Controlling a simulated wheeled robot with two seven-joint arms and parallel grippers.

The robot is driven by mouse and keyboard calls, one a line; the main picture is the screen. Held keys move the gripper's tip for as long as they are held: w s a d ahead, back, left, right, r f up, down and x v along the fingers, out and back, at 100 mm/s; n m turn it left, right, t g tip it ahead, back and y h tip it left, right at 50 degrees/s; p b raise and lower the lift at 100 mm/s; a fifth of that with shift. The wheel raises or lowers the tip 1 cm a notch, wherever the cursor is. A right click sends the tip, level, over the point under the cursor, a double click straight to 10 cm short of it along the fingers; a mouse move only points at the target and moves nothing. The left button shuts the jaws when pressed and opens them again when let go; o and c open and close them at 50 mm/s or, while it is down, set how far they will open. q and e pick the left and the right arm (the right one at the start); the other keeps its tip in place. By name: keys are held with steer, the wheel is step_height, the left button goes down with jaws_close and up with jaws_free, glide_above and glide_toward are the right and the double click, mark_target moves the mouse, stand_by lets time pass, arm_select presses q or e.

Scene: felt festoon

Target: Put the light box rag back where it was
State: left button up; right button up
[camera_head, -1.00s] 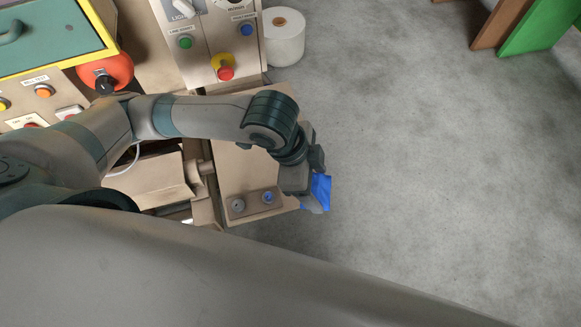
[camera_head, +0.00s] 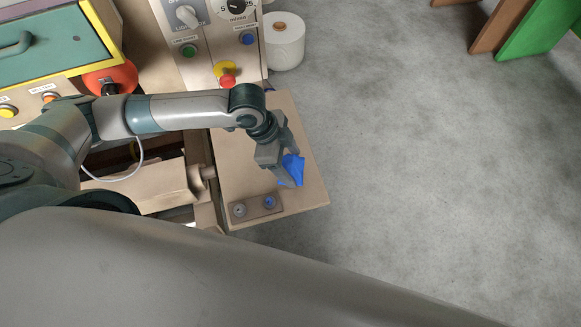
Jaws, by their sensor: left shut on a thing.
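A blue rag (camera_head: 293,168) shows at the fingers of my left gripper (camera_head: 283,170), over the beige side shelf (camera_head: 310,196) near its right side. My left gripper is shut on the rag, and the fingers hide part of it. I cannot tell whether the rag touches the shelf. My right gripper is not in view.
A control panel with a red button (camera_head: 226,79) stands behind. A white roll (camera_head: 284,42) is at the back. Open grey floor (camera_head: 430,180) lies to the right.

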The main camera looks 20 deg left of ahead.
mark_target(290, 170)
arm_select(q)
steer(key=shift+f+p, duration=0.7)
steer(key=shift+f, duration=1.3)
steer(key=o, duration=0.9)
steer(key=shift+o, duration=0.2)
steer(key=shift+r, duration=0.1)
